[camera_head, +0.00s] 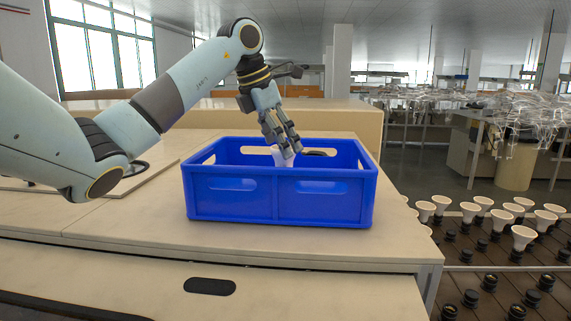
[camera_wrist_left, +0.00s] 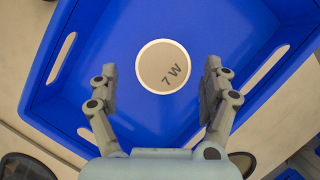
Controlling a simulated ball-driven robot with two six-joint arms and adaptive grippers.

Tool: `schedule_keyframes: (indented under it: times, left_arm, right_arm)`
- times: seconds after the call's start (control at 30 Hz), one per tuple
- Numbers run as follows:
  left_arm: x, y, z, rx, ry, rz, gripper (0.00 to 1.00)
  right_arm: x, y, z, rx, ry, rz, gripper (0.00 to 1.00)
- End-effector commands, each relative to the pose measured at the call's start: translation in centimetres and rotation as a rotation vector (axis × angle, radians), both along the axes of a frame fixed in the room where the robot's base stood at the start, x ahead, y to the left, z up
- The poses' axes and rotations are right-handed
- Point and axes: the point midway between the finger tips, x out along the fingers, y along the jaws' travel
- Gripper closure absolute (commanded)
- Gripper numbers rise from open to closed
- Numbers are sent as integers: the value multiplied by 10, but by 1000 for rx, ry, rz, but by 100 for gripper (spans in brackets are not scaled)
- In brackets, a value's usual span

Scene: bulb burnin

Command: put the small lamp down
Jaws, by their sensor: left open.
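The small lamp is a white lamp with a round pale face marked "7 W" (camera_wrist_left: 163,66) in the left wrist view, its face toward the camera. In the head view a white part of the lamp (camera_head: 279,158) shows by the fingers, inside the rim of the blue crate (camera_head: 232,205). My left gripper (camera_head: 290,150) points down into the crate. In the wrist view its fingers (camera_wrist_left: 160,72) are spread, one each side of the lamp, with gaps to both. The front wall hides the lamp's lower end, so I cannot see what it rests on. My right gripper is not in view.
The crate stands on a pale workbench (camera_head: 120,235), with bare top to its left and front. Its walls surround my fingers. At the right, several white lamps (camera_head: 523,237) stand in rows by black sockets (camera_head: 471,298).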

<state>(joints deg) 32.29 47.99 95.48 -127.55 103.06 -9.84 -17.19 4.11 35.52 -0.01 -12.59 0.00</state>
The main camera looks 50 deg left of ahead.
Motion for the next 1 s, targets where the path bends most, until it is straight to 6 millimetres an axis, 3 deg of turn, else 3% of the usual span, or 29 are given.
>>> schedule_keyframes:
  times: [0.2,0.33,1.0]
  left_arm:
    - [-16,3,40,2,-3,0,19]
    - [-22,4,54,0,-1,-1,19]
    - [-24,4,58,-1,1,0,19]
  right_arm:
    - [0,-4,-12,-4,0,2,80]
    - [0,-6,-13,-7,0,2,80]
    - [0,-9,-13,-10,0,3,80]
